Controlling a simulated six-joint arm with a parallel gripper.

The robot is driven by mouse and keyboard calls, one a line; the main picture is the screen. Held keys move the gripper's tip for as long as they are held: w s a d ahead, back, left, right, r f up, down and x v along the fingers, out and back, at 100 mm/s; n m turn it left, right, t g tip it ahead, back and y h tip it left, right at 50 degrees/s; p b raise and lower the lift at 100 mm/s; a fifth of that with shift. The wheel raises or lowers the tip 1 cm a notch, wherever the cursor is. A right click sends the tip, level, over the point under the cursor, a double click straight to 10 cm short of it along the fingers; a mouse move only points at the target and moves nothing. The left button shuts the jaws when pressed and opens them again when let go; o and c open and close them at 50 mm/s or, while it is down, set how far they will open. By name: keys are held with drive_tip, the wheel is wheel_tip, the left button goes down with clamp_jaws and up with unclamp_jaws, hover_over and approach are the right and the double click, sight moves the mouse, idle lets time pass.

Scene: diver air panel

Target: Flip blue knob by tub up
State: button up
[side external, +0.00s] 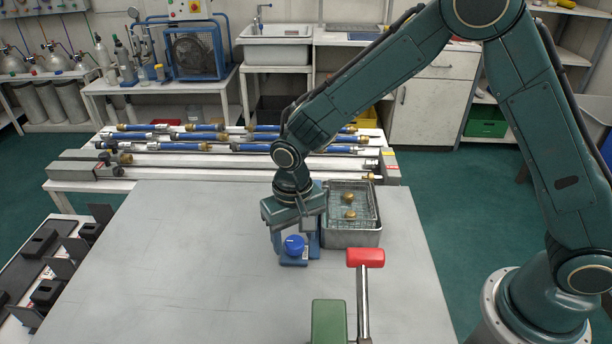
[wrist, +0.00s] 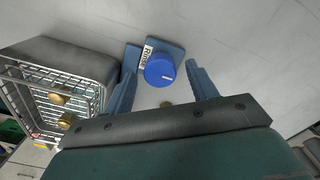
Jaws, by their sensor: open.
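The blue knob (side external: 294,243) sits on the front of a small blue block (side external: 294,262) on the grey table, just left of the metal tub (side external: 352,238). My gripper (side external: 292,236) is over the block, pointing down. In the wrist view my gripper (wrist: 160,80) is open, with one finger on each side of the knob and a visible gap on the right. The block is partly hidden by my gripper.
The tub holds a wire basket (wrist: 50,90) with brass fittings, close beside my gripper. A red-handled lever (side external: 365,258) and a green block (side external: 328,322) stand at the front right. Blue hoses (side external: 180,146) lie on a rack behind. The table's left side is clear.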

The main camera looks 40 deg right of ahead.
sight(297, 240)
wheel_tip(297, 240, up, 14)
drive_tip(key=shift+f, duration=0.15)
idle(0.5)
drive_tip(key=s+d+r+n+t, duration=0.1)
drive_tip(key=s+d+r+t, duration=0.2)
drive_tip(key=s+d+r, duration=0.7)
drive_tip(key=s+d+t, duration=0.1)
drive_tip(key=s+d, duration=0.3)
drive_tip(key=s, duration=0.2)
drive_tip(key=s+d+n+t, duration=0.1)
drive_tip(key=s+d, duration=0.2)
drive_tip(key=s, duration=0.3)
drive_tip(key=shift+s+d+f+t, duration=0.25)
drive_tip(key=shift+d+f+t, duration=0.05)
drive_tip(key=shift+d, duration=0.05)
idle(0.7)
